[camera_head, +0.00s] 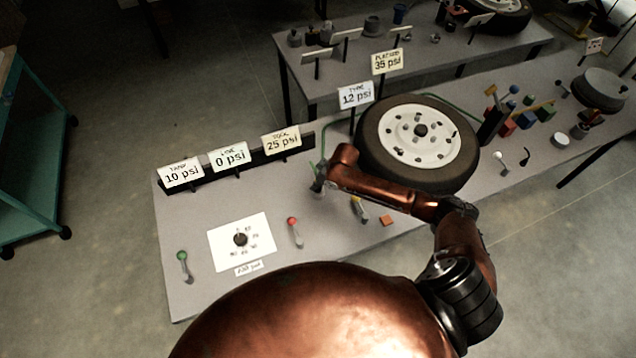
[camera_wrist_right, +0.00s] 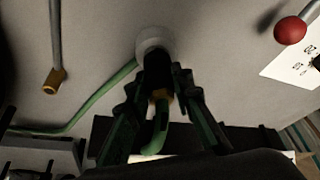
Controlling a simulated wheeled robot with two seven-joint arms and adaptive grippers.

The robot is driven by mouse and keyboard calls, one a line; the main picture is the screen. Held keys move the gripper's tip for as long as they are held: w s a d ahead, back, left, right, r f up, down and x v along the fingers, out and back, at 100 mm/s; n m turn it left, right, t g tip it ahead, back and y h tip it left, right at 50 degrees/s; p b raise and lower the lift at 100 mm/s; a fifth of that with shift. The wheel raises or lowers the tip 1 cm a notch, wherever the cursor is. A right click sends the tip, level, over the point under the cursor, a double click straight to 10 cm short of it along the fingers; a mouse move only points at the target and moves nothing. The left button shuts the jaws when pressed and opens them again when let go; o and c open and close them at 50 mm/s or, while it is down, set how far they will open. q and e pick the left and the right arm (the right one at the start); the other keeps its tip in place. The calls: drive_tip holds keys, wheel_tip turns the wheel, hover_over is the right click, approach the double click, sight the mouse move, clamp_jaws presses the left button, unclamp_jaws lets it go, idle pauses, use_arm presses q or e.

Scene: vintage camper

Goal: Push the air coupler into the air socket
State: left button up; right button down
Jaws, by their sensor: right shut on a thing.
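In the wrist view my right gripper (camera_wrist_right: 157,80) is shut on the air coupler (camera_wrist_right: 160,68), a dark cylinder with a brass-coloured ring and a green hose at its near end. The coupler's far end meets or overlaps a pale round fitting (camera_wrist_right: 153,39), which looks like the air socket. I cannot tell whether the coupler is inside it or only in front of it. In the head view my right gripper (camera_head: 318,182) is low over the grey bench (camera_head: 330,225), left of the wheel. The coupler and socket are mostly hidden there. My left gripper is not in view.
The wheel (camera_head: 415,143) lies right of the gripper. A red-knobbed lever (camera_head: 292,223), a yellow lever (camera_head: 358,210) and an orange block (camera_head: 386,220) are close by. A dial card (camera_head: 240,242) and psi signs (camera_head: 230,158) are to the left. A green hose (camera_wrist_right: 85,112) runs along the bench.

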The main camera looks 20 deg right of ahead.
drive_tip(key=shift+f, duration=0.6)
drive_tip(key=c, duration=1.6)
unclamp_jaws()
drive_tip(key=shift+r, duration=0.1)
drive_tip(key=shift+r, duration=0.2)
drive_tip(key=v, duration=1.1)
drive_tip(key=shift+s+d+r, duration=0.1)
drive_tip(key=shift+s+r, duration=0.05)
drive_tip(key=shift+r, duration=0.1)
